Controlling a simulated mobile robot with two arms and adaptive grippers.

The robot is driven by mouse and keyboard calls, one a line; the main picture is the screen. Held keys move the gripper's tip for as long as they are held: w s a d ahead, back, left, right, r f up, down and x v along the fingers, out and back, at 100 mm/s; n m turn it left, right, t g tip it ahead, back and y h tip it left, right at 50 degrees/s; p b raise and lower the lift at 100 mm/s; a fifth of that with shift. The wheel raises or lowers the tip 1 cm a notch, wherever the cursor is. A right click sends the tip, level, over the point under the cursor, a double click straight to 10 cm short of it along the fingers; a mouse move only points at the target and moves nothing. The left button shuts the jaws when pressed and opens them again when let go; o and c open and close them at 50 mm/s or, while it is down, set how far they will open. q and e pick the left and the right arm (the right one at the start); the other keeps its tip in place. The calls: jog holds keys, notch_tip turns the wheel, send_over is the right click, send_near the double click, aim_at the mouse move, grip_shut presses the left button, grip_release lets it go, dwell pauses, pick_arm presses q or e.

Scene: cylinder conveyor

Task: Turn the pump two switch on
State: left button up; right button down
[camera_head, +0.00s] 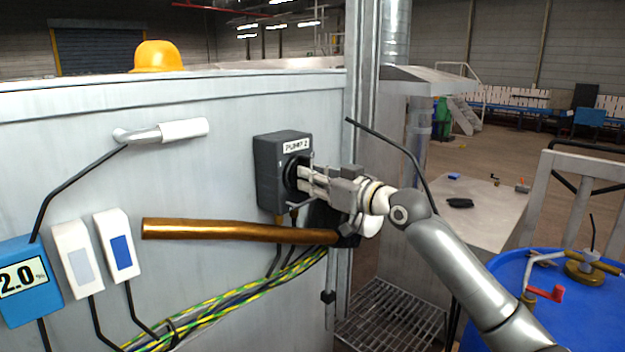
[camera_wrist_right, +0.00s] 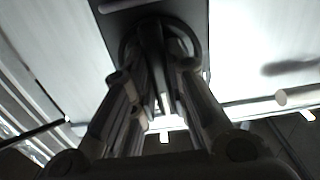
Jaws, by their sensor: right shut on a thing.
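The pump two switch is a dark grey box (camera_head: 268,172) labelled "PUMP 2", fixed to the light grey panel. Its round black knob (camera_head: 291,177) faces my right gripper (camera_head: 306,178). The right gripper is shut on the knob's raised grip, with the fingers reaching it from the right. In the right wrist view the knob's grip (camera_wrist_right: 160,75) lies between the two fingers of the right gripper (camera_wrist_right: 160,85). The fingers hide part of the knob, and I cannot clearly read its position marks. My left gripper is not in view.
A copper pipe (camera_head: 230,231) runs just below the switch box. Yellow-green cables (camera_head: 235,300) lie beneath it. A blue gauge reading 2.0 (camera_head: 25,285) and two white boxes are at left. A yellow helmet (camera_head: 157,56) sits on top. A blue drum (camera_head: 590,310) stands at right.

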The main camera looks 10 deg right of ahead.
jog(key=c, duration=1.4)
grip_release()
jog(key=v, duration=1.2)
